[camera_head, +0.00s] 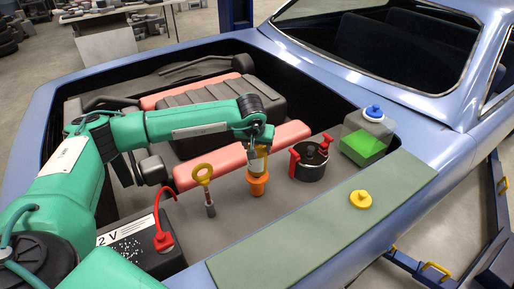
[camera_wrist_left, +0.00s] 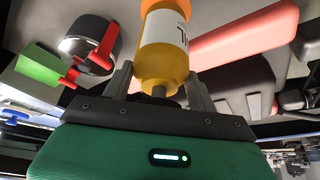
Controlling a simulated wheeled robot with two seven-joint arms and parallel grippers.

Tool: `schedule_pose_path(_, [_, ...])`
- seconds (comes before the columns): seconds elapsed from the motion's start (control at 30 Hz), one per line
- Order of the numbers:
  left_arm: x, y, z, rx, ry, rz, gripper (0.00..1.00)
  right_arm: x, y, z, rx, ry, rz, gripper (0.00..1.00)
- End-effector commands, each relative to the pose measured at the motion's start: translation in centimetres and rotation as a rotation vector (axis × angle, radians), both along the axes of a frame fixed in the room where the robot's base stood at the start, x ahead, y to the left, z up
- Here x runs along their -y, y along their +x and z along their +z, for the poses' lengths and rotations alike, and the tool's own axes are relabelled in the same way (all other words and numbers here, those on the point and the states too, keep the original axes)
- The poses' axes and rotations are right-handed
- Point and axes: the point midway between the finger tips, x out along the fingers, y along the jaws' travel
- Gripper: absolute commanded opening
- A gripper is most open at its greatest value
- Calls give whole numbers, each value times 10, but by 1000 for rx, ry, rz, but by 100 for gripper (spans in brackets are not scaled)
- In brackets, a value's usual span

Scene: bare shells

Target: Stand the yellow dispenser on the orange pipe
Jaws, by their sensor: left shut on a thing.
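The yellow dispenser (camera_head: 257,164), with a white label, is in my left gripper (camera_head: 262,144). In the left wrist view the dispenser (camera_wrist_left: 163,62) lies between the two fingers of the left gripper (camera_wrist_left: 160,85), which is shut on it. The orange pipe (camera_head: 257,187) stands upright in the engine bay directly below the dispenser. The pipe's orange end (camera_wrist_left: 166,4) also shows at the top of the left wrist view, against the dispenser's far end. I cannot tell whether the dispenser rests on it. The dispenser looks nearly upright. My right gripper is not in view.
A yellow-handled dipstick (camera_head: 206,190) stands left of the pipe. A black pot with red handles (camera_head: 309,162) and a green-filled tank (camera_head: 364,142) stand to the right. A battery (camera_head: 140,250) with a red clamp is at front left. A yellow cap (camera_head: 361,200) lies on the grey-green strip (camera_head: 310,235).

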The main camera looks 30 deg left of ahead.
Motion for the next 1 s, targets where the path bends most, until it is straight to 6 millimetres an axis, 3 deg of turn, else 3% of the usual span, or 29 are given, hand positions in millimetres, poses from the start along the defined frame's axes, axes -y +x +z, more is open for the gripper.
schedule_pose_path(0.13, [0, 0, -16, 1, 0, 1, 3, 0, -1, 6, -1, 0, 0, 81])
schedule_pose_path(0.47, [0, 1, -21, 2, 0, 0, 3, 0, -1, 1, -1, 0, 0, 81])
schedule_pose_path(0.5, [0, 0, -22, 0, 0, 0, 60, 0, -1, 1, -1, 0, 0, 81])
schedule_pose_path(0.6, [0, 0, -20, 0, 0, 0, 80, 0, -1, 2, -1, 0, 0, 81])
schedule_pose_path(1.0, [0, 0, -15, 1, -1, 0, 80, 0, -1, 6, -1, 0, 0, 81])
